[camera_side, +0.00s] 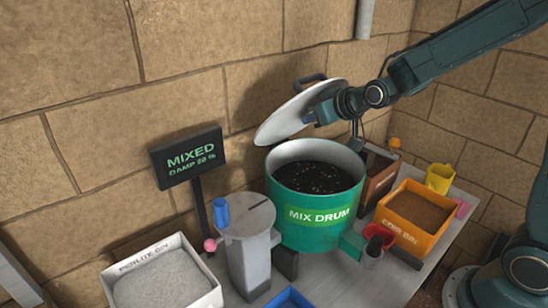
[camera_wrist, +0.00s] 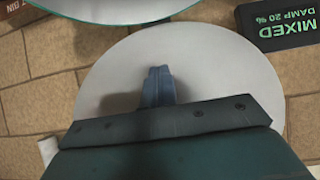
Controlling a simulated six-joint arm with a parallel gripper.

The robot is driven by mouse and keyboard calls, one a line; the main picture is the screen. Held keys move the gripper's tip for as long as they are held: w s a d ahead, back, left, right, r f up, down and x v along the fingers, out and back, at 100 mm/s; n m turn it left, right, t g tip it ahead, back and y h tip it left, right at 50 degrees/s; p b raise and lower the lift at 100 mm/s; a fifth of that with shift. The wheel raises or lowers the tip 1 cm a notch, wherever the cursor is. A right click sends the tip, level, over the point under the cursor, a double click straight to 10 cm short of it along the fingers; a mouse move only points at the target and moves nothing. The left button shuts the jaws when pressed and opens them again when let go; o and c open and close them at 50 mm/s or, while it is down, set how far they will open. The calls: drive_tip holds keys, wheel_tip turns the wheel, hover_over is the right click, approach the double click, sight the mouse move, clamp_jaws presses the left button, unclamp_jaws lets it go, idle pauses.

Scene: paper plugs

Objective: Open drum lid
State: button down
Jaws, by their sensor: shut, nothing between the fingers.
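The green mix drum (camera_side: 310,238) stands on the bench with its mouth uncovered, and dark speckled mix shows inside. Its pale round lid (camera_side: 285,120) is raised and steeply tilted above the drum's back left rim, with a dark handle (camera_side: 309,81) on its far side. My gripper (camera_side: 318,113) is at the lid's near face, right of its middle, with the fingers shut and empty. In the wrist view, the blue-grey fingers (camera_wrist: 158,78) lie over the grey lid (camera_wrist: 225,72). I cannot tell if they touch it. The drum's rim (camera_wrist: 110,10) shows at the top.
The MIXED sign (camera_side: 187,158) stands left of the drum. A grey stand (camera_side: 250,250) with a blue cup (camera_side: 221,212) is in front of it. The perlite bin (camera_side: 118,285) is front left, and the orange bin (camera_side: 437,240) and yellow cup (camera_side: 439,178) are right. The stone wall is close behind.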

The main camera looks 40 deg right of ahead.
drive_tip(key=shift+w, duration=3.9)
drive_tip(key=s, duration=0.6)
drive_tip(key=shift+s+r, duration=0.1)
drive_tip(key=shift+s, duration=0.05)
drive_tip(key=v, duration=1.3)
drive_tip(key=shift+s+r, duration=0.15)
drive_tip(key=shift+s, duration=0.1)
drive_tip(key=shift+s, duration=0.1)
drive_tip(key=s+a+f+g, duration=0.2)
drive_tip(key=s+g, duration=0.3)
drive_tip(key=s, duration=1.6)
drive_tip(key=shift+s+f+g, duration=0.2)
drive_tip(key=shift+f+g, duration=0.05)
drive_tip(key=shift+g, duration=0.05)
